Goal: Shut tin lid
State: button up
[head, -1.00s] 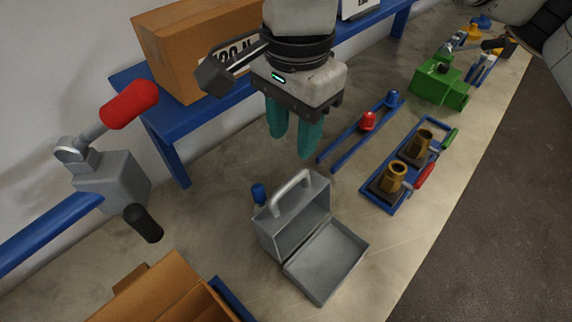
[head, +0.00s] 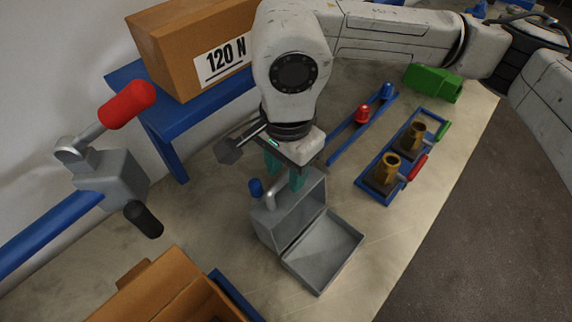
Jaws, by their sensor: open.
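The grey metal tin (head: 290,215) stands upright on the bench with a handle (head: 270,192) on its top. Its lid (head: 325,252) hangs open, folded down toward the front right and lying near the bench surface. My gripper (head: 285,172) is open, with teal fingers pointing down at the tin's top rear edge. The fingers partly overlap the tin and its handle in the picture, and I cannot tell whether they touch it. The gripper is away from the lid.
A blue tray with two brass fittings (head: 387,168) lies to the right. A blue rail with a red knob (head: 362,112) is behind. A cardboard box (head: 190,45) sits on a blue shelf. An open carton (head: 165,290) and a red-handled lever (head: 128,104) are left.

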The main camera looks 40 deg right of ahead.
grip_shut()
dwell(0.4)
jog(key=shift+d+b, duration=0.1)
jog(key=shift+b, duration=0.3)
